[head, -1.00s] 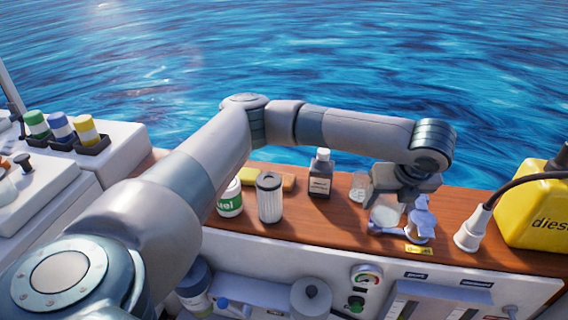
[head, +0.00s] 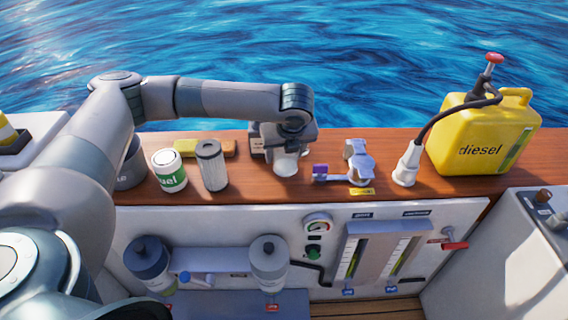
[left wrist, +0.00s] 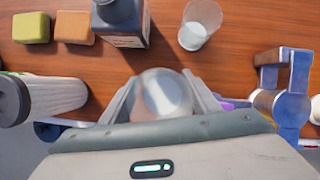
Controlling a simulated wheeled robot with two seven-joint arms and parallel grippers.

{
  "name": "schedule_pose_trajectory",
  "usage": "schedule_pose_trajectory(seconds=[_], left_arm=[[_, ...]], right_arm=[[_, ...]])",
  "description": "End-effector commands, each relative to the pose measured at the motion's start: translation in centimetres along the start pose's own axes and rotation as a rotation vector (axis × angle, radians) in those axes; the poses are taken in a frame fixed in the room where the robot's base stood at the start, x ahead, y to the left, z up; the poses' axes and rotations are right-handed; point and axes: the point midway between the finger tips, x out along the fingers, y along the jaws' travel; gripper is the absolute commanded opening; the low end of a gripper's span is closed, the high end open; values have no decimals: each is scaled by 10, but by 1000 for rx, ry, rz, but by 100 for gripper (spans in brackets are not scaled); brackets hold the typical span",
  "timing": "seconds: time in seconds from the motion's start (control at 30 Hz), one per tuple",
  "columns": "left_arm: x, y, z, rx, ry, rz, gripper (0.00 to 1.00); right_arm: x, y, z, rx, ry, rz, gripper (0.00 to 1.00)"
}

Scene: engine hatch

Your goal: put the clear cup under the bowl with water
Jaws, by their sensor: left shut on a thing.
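My left gripper (head: 287,153) is shut on a clear cup (head: 286,165), seen between the fingers in the left wrist view (left wrist: 162,92). It is over the wooden counter; the gap below it is hard to judge. A second clear cup (left wrist: 200,22) stands just beyond it, partly filled with something whitish. I cannot tell which bowl has water. My right gripper is out of view.
On the counter, a pleated filter (head: 212,166) and a white-green can (head: 169,170) stand left of the gripper. A dark bottle (left wrist: 120,22) stands behind. A bluish metal part (head: 358,162), a white funnel-like piece (head: 406,165) and a yellow diesel can (head: 485,135) stand right.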

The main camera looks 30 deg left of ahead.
Motion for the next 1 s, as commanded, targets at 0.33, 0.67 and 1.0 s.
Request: schedule_pose_trajectory(seconds=[0.33, 0.67, 1.0], left_arm=[[7, 0, -3, 0, 1, 2, 33], [36, 0, -16, 0, -1, 1, 33], [37, 0, -17, 0, 0, 0, 33]], right_arm=[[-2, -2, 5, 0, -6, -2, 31], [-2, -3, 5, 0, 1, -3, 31], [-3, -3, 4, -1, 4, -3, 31]])
